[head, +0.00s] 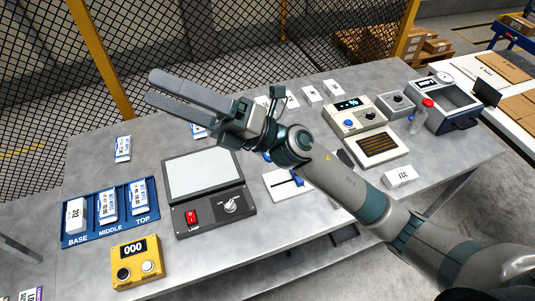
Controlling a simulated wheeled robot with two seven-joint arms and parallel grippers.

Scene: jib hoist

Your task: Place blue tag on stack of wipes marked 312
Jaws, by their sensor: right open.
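My right gripper (153,88) is open and empty. It is raised over the back of the grey table, with its fingers pointing left toward the mesh fence. A white stack (76,216) with a dark number, too small to read surely, stands in the BASE slot of the blue tray (110,229) at the left. Another white block (397,176) with a number lies at the right of the table. A small blue piece (298,181) shows at a white pad below my right arm, but I cannot tell whether it is the tag. My left gripper is out of view.
White-and-blue packs fill the MIDDLE (108,204) and TOP (139,196) slots. A flat-topped device (205,176) with a red switch and a yellow counter (135,262) stand nearby. A control box (354,115) stands right. The table's left back is mostly clear.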

